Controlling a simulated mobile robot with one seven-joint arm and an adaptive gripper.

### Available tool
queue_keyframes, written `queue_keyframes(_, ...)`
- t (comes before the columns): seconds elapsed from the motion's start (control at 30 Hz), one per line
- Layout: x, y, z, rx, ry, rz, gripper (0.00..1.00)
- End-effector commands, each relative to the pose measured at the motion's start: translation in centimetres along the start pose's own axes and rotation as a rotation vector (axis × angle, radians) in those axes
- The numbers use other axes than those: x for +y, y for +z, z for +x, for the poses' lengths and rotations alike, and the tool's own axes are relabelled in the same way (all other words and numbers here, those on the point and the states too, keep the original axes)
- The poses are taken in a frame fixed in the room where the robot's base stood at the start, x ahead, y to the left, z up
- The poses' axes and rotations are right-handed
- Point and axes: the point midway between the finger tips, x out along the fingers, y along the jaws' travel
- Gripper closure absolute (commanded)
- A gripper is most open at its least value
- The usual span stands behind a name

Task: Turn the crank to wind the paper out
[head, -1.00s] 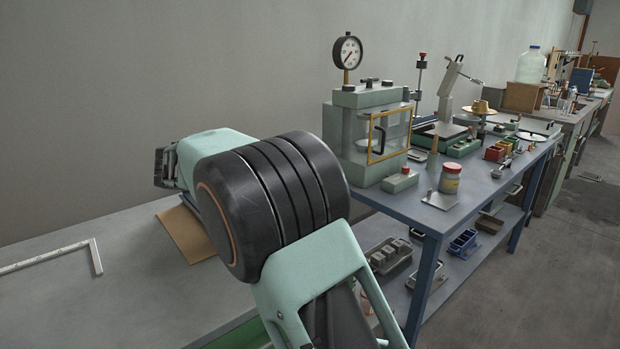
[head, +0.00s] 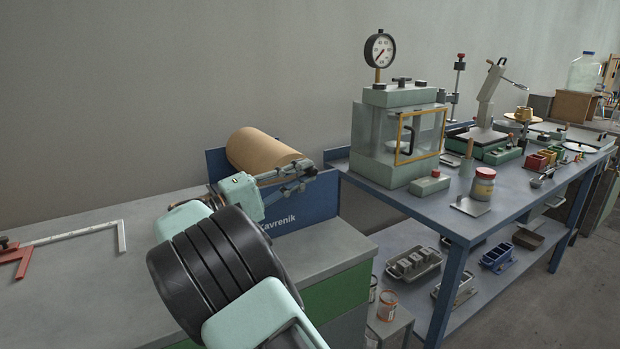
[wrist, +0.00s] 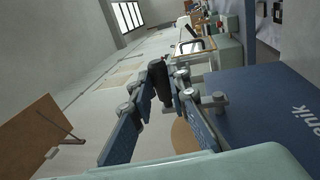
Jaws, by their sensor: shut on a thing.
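A large brown paper roll (head: 262,152) sits in a blue dispenser (head: 322,196) with white lettering at the back of the grey bench. My gripper (head: 302,172) is at the roll's right end, in front of the blue panel. In the wrist view my gripper (wrist: 168,84) is shut on a dark cylindrical crank handle (wrist: 158,72). A grey metal fitting (wrist: 216,100) shows beside the fingers, near the blue panel. A round brown roll end (wrist: 186,136) shows below the fingers. The rest of the crank is hidden by the fingers, and my arm hides the dispenser's lower left part.
A red and white measuring square (head: 75,240) lies on the bench at left. A blue table (head: 425,205) at right carries a green chamber with a gauge (head: 380,48), a jar (head: 483,184) and several tools. The bench's front right is clear.

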Motion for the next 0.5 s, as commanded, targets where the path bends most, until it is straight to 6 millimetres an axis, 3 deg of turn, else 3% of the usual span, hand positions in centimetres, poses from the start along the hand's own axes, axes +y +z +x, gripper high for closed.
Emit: queue_keyframes(0.5, -0.6, 0.0, -1.7, 0.004, 0.282, 0.003, 1.0)
